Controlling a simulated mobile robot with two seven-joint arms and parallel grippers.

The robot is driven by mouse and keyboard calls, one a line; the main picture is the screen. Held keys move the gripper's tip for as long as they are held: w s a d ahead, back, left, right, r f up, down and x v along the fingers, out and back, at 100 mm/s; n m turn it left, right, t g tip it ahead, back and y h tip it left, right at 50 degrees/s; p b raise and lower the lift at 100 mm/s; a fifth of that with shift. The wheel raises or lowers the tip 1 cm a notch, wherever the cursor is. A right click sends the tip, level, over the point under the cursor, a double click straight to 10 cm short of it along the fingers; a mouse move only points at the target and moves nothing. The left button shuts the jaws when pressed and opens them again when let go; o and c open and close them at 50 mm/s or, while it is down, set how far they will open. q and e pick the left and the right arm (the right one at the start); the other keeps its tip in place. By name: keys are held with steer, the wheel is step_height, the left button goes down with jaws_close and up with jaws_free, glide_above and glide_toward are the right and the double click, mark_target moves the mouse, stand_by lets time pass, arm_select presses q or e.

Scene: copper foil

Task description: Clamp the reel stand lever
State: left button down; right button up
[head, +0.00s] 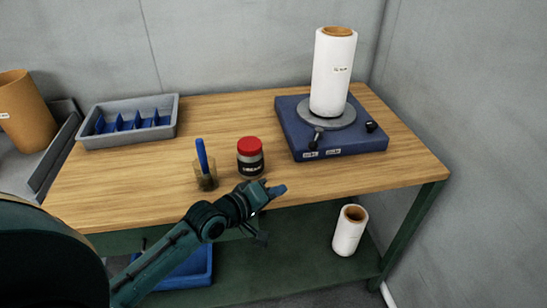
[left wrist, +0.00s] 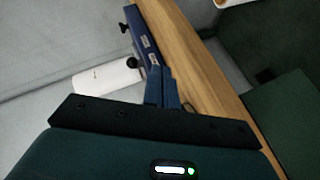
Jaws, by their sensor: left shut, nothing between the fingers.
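The reel stand (head: 345,148) is a blue block with a round grey plate at the back right of the wooden bench. A white reel (head: 332,75) with a brown core stands upright on it. A small dark lever (head: 318,136) sits at the plate's front left, and a black knob (head: 371,126) is at the right. My left gripper (head: 279,190) is shut and empty, near the bench's front edge, left of and in front of the stand. In the left wrist view, the blue fingers (left wrist: 161,72) point towards the stand (left wrist: 143,40), overlapping its near end. My right gripper is not visible.
A red-lidded jar (head: 250,158) stands just behind my left gripper, with a brush cup (head: 205,178) to its left. A grey divided tray (head: 128,122) is at the back left. Another white roll (head: 349,231) stands on the lower shelf.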

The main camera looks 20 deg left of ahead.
arm_select(q)
steer(key=w+a+r+n, duration=0.1)
steer(key=w+a+r+n+t, duration=0.1)
steer(key=w, duration=0.1)
steer(key=w+a+r+n+t, duration=0.1)
steer(key=r, duration=0.1)
steer(key=shift+w, duration=0.25)
steer(key=shift+w+a+r+n, duration=0.1)
steer(key=shift+a+r+n, duration=0.05)
steer(key=shift+r+n, duration=0.2)
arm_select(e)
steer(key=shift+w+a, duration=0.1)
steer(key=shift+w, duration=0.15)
arm_select(q)
glide_toward(316, 139)
steer(key=w, duration=0.3)
steer(key=shift+f, duration=0.4)
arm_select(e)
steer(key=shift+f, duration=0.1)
arm_select(q)
steer(key=shift+d, duration=0.25)
